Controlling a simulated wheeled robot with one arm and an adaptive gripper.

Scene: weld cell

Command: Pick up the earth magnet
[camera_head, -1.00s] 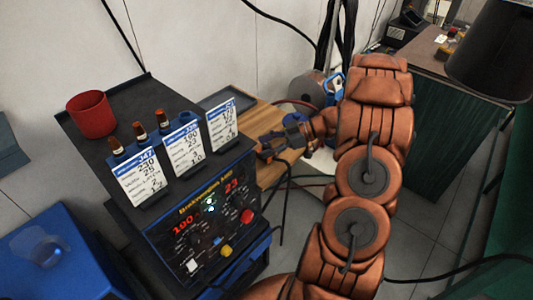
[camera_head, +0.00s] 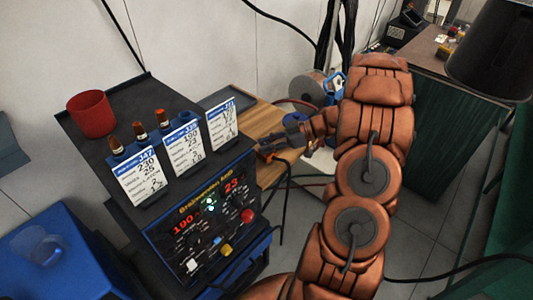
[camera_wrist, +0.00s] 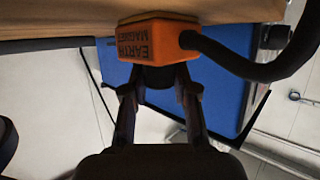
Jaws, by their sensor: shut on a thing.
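The earth magnet (camera_wrist: 153,42) is an orange block with dark "EARTH MAGNET" lettering and a thick black cable (camera_wrist: 235,62) at one side. In the wrist view it is at the top centre, against or very near the wooden tabletop (camera_wrist: 225,10); I cannot tell whether it touches. My gripper (camera_wrist: 158,82) has both fingers closed on a dark part of the magnet. In the head view the magnet's orange body (camera_head: 268,156) shows at the wooden table's edge, partly hidden by my gripper (camera_head: 281,146).
A welding machine (camera_head: 205,228) with card holders and a red cup (camera_head: 92,114) on top stands left of my arm. A wire spool (camera_head: 308,88) is behind the table. A blue box (camera_head: 60,268) is at lower left, a dark green cabinet (camera_head: 432,130) at right.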

